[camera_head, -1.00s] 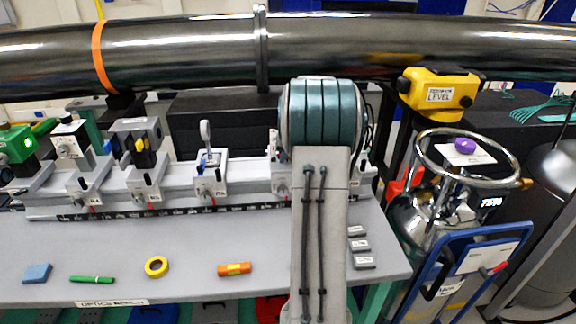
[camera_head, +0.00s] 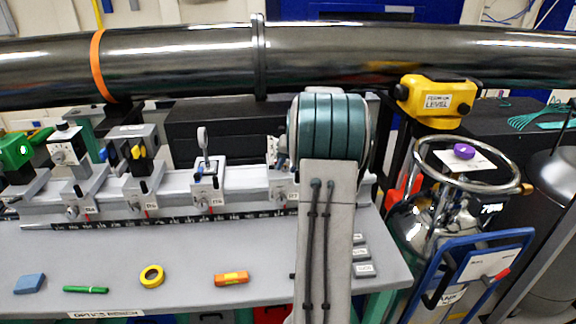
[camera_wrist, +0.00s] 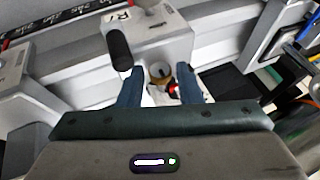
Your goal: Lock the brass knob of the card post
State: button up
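In the wrist view my gripper (camera_wrist: 159,88) has its two blue fingers apart. A small brass-coloured round knob (camera_wrist: 159,72) shows in the gap between the fingertips, on the near side of a grey carrier (camera_wrist: 160,42). I cannot tell whether the fingers touch it. A black-capped handle (camera_wrist: 119,49) stands just left of the fingers. In the head view the rightmost rail carrier (camera_head: 283,186) is next to my arm, and a post with a pale plate (camera_head: 273,152) stands on it, partly hidden. My gripper is hidden behind my arm there.
The rail's other carriers hold a lens post (camera_head: 203,160) and further mounts to the left. A steel beam pipe (camera_head: 180,60) runs behind. Tape (camera_head: 152,275), a green pen (camera_head: 85,290) and an orange cylinder (camera_head: 231,279) lie on the bench. A gas cylinder (camera_head: 430,215) stands right.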

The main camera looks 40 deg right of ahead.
jog(key=b+v, duration=0.1)
jog(key=v, duration=1.2)
jog(key=shift+s+r, duration=0.2)
jog(key=shift+r, duration=0.15)
